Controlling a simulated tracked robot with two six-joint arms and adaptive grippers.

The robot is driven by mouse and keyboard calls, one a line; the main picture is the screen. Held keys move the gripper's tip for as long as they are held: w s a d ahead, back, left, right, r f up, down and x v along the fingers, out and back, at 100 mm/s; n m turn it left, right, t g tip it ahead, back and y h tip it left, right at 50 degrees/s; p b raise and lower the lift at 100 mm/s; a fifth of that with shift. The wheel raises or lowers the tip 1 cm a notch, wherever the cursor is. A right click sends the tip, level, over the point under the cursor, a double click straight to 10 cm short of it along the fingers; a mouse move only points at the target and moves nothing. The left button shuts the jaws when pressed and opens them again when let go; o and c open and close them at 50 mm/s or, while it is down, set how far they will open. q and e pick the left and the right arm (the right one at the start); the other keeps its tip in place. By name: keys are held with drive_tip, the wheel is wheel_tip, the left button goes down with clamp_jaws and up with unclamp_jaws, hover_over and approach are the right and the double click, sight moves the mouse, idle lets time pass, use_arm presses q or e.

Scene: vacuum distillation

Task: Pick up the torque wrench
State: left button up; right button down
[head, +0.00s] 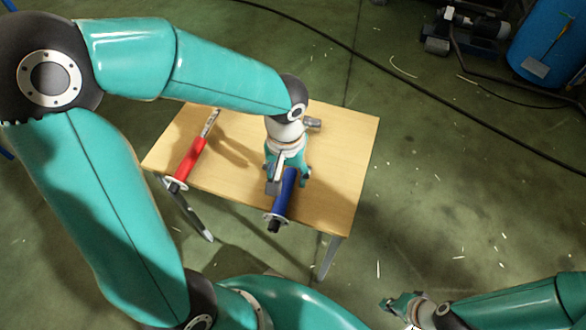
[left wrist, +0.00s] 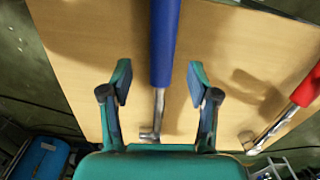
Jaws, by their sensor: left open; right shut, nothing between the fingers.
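A wrench with a blue handle (head: 284,193) lies on the wooden table (head: 340,150), its handle end over the near edge. A second wrench with a red handle (head: 191,158) lies to its left. I cannot tell which is the torque wrench. My left gripper (head: 288,178) is open above the blue-handled wrench and hides part of it. In the left wrist view, the blue handle (left wrist: 164,45) and metal shaft lie between the two spread fingers (left wrist: 160,84). The red handle (left wrist: 307,88) is at the right edge there. My right gripper (head: 392,304) is shut and empty, away from the table.
The table's right part is clear. A blue tank (head: 550,45) and a dark pump (head: 465,30) stand on the floor at the upper right. A black cable (head: 400,74) runs across the floor behind the table.

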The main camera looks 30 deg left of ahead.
sight(287, 183)
use_arm(q)
wheel_tip(287, 183, down, 4)
drive_tip(key=shift+s+f+b, duration=0.1)
drive_tip(key=shift+f+b, duration=0.15)
drive_tip(key=shift+b, duration=0.25)
drive_tip(key=shift+c, duration=0.2)
clamp_jaws()
drive_tip(key=shift+r, duration=0.15)
